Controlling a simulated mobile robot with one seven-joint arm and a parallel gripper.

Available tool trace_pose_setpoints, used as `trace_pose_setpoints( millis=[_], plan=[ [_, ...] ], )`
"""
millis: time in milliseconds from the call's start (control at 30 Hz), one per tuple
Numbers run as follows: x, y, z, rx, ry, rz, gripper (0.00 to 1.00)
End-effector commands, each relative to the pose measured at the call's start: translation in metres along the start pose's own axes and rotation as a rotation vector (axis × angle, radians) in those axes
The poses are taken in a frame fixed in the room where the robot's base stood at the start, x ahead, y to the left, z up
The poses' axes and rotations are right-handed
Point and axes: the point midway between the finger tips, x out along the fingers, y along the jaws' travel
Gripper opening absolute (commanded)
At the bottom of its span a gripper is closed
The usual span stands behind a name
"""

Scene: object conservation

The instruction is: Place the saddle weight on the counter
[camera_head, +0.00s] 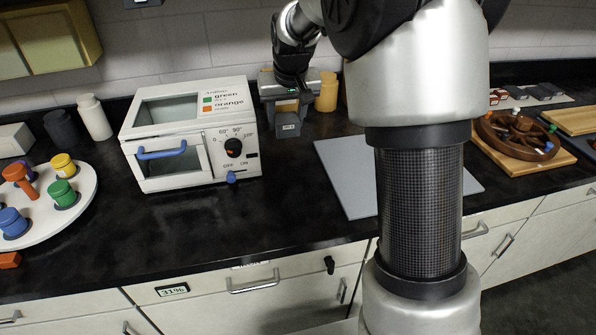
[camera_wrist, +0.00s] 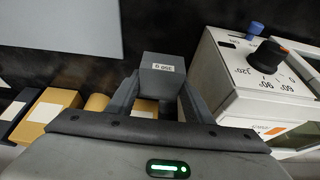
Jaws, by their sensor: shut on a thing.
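The saddle weight (camera_head: 289,129) is a small dark grey block with a white label. In the wrist view the weight (camera_wrist: 161,72) sits between the two fingers, its label facing the camera; the label print is too small to read surely. My gripper (camera_head: 288,113) is shut on it, at the back of the black counter (camera_head: 250,220), just right of the white oven. In the wrist view my gripper (camera_wrist: 160,92) covers the weight's sides. I cannot tell whether the weight's underside touches the counter.
The white oven (camera_head: 190,135) with a blue handle stands close left of my gripper. An amber bottle (camera_head: 327,92) is close right. A grey mat (camera_head: 345,175) lies in front to the right. A round white tray (camera_head: 80,205) with coloured pegs is far left. The counter's front middle is clear.

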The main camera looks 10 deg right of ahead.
Motion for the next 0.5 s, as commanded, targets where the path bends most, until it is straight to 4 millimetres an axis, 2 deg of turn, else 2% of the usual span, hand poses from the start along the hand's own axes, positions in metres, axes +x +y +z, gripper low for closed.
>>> trace_pose_setpoints(
  millis=[233,500],
  plan=[
    [0.035,-0.001,0.009,-0.002,-0.001,0.001,0.14],
    [0.058,-0.001,0.018,-0.002,0.000,0.000,0.14]
  ],
)
